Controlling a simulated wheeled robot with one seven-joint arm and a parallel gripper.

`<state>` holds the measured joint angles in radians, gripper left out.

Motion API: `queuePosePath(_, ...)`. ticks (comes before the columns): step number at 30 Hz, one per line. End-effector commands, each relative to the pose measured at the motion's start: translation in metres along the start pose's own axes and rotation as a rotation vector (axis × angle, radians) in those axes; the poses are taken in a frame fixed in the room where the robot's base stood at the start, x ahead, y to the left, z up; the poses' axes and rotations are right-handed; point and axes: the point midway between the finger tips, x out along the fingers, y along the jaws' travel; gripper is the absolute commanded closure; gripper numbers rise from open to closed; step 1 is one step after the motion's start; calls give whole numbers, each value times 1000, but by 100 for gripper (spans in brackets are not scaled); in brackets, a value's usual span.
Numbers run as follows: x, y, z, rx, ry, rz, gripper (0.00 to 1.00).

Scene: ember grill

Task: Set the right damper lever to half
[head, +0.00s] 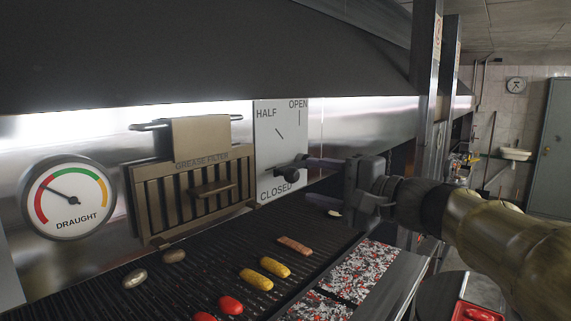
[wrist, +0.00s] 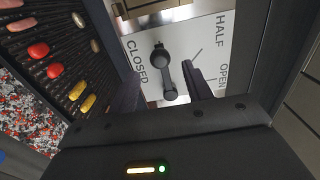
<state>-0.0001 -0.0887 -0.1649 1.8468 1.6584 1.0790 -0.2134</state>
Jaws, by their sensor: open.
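The white damper plate (head: 268,140) on the back wall is marked OPEN, HALF and CLOSED. It also shows, turned sideways, in the wrist view (wrist: 213,52). The dark damper lever (head: 290,174) points left across the plate, on the CLOSED side, away from the HALF tick. In the wrist view the lever (wrist: 164,74) shows its round knob and arm. My gripper (head: 312,164) is open in front of the plate. In the wrist view my gripper (wrist: 157,76) has one finger on each side of the lever. I cannot tell whether either finger touches it.
A grease filter (head: 190,192) and a draught gauge (head: 68,197) are on the wall to the left. The grill (head: 200,265) below holds several food items. A bed of embers (head: 352,275) lies in front.

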Motion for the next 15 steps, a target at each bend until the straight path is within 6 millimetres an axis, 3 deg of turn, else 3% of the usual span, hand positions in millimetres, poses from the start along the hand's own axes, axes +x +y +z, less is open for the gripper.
queuePosePath(9, 57, -3, 1, 2, -3, 2, 50)
queuePosePath(15, 79, -2, 0, 0, -1, 1, 50)
